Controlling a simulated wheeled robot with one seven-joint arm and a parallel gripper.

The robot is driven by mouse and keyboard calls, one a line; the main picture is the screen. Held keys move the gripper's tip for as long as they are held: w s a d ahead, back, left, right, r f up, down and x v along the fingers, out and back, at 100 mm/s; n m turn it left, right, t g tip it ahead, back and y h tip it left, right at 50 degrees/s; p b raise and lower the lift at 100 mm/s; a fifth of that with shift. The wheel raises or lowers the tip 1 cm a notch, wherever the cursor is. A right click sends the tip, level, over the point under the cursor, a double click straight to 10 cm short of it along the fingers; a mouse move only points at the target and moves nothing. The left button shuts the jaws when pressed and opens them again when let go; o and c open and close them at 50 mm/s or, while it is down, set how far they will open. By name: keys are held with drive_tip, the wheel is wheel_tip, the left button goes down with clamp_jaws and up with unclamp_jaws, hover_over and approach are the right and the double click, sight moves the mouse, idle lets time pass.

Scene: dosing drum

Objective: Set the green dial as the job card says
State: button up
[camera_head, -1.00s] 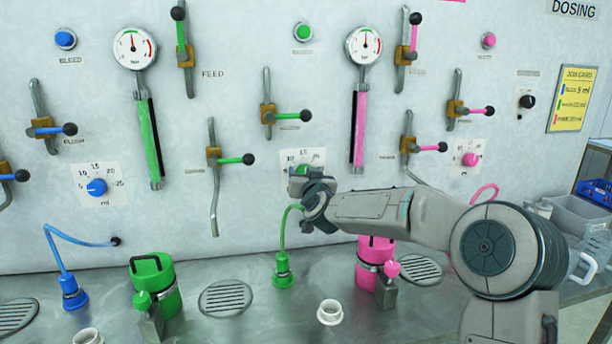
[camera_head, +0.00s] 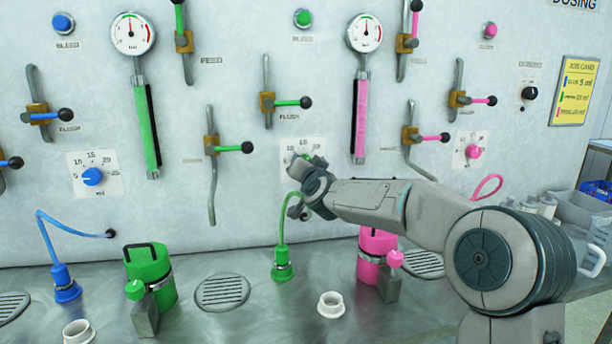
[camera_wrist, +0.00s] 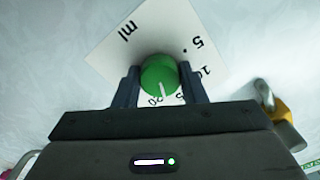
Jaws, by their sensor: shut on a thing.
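The green dial (camera_wrist: 159,75) sits on its white scale plate (camera_wrist: 112,52). In the wrist view it is between the two fingers of my gripper (camera_wrist: 159,88), which is shut on it. Its white pointer line points down in that view, at about the 15 and 20 marks, which the fingers partly hide. In the head view, my gripper (camera_head: 302,170) covers most of the dial, and the top of its scale plate (camera_head: 312,147) shows. The yellow job card (camera_head: 575,91) hangs at the right; its blue line reads 5 ml, but the green line is too small to read surely.
A green-handled lever (camera_head: 234,149) is left of my gripper, and another (camera_head: 291,103) is above it. A green hose (camera_head: 282,225) rises just below it. The blue dial (camera_head: 92,177) and pink dial (camera_head: 474,152) are well to the sides.

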drive_tip(key=m+b, duration=0.8)
drive_tip(key=m, duration=0.5)
drive_tip(key=shift+m, duration=0.3)
idle(0.4)
drive_tip(key=o, duration=1)
